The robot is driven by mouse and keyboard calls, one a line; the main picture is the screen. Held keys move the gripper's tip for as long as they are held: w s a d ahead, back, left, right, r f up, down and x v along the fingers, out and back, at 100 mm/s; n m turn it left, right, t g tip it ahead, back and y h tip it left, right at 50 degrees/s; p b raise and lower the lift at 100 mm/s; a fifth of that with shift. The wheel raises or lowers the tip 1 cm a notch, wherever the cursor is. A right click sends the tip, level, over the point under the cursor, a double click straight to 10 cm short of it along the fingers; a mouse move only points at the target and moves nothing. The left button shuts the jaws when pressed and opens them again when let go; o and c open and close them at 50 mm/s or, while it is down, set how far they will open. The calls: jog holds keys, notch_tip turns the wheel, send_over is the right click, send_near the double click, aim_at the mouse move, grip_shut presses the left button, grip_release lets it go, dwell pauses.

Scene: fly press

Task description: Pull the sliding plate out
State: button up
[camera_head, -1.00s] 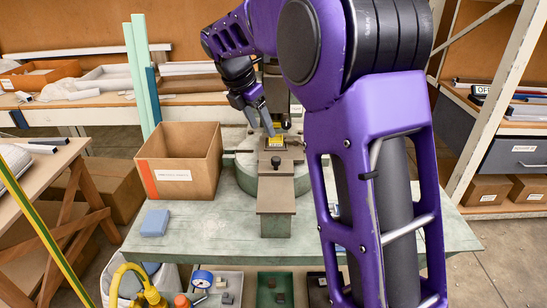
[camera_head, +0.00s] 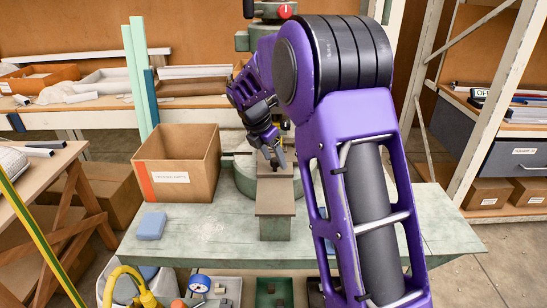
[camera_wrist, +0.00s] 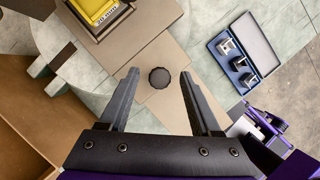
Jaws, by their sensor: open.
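The sliding plate (camera_wrist: 165,112) is a flat brown-grey slab with a round black knob (camera_wrist: 159,78) standing on it. The plate sits on the green press in the head view (camera_head: 276,190). My gripper (camera_wrist: 159,76) is open. Its two fingers stand on either side of the knob in the wrist view, with a gap at each side. I cannot tell whether the fingertips are down at the knob's height. In the head view my gripper (camera_head: 275,160) is over the plate and hides the knob. A yellow block (camera_wrist: 97,9) sits in a nest behind the knob.
A cardboard box (camera_head: 175,165) stands left of the press on the green table (camera_head: 205,235). A blue tray (camera_wrist: 262,48) with metal parts lies to the right in the wrist view. A blue block (camera_head: 151,226) lies at front left. Table space before the box is clear.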

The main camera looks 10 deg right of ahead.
grip_shut()
dwell(1.3)
